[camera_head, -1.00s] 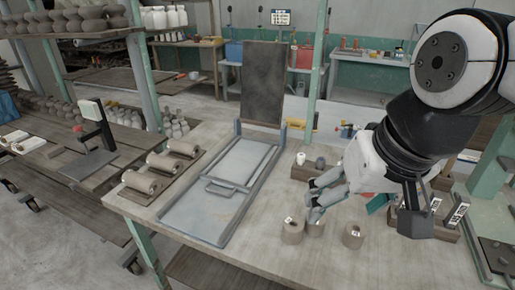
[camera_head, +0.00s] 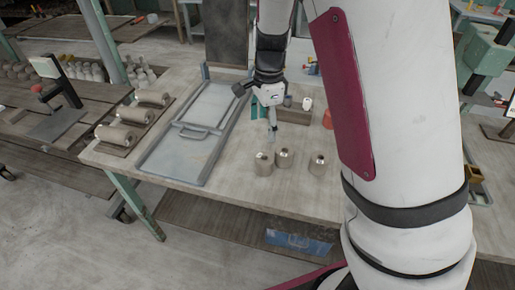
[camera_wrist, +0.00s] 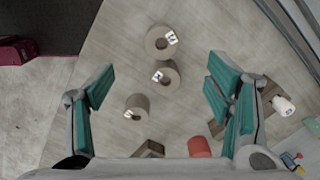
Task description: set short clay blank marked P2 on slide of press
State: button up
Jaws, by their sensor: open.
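Three short grey-brown clay blanks with white labels stand on the wooden table: a left one (camera_head: 263,167), a middle one (camera_head: 284,160) and a right one (camera_head: 318,168). The labels are too small to read, so I cannot tell which is P2. My gripper (camera_head: 272,138) points down just behind the left and middle blanks. In the wrist view its teal fingers (camera_wrist: 158,90) are wide apart and empty, with a blank (camera_wrist: 166,79) showing between them and apart from them. The press, a grey metal frame (camera_head: 160,174) with a flat handled slide (camera_head: 178,148), lies left of the blanks.
Clay rolls (camera_head: 115,136) lie on a board along the table's left side. A small white object (camera_head: 307,103) and a red object (camera_wrist: 199,147) are near my gripper. My large white arm blocks the right of the head view. Bare tabletop lies around the blanks.

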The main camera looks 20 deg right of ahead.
jog(key=f+m, duration=0.1)
jog(key=f, duration=0.1)
send_over(265, 158)
notch_tip(265, 158, down, 8)
jog(key=shift+s+a+f+p, duration=0.1)
jog(key=shift+s+f+p, duration=0.15)
jog(key=shift+f, duration=1.15)
jog(key=shift+s+f+p, duration=0.1)
jog(key=shift+s+f, duration=0.15)
jog(key=shift+f, duration=1.1)
jog(key=c, duration=1.4)
jog(key=shift+c, duration=1)
jog(key=shift+r, duration=0.1)
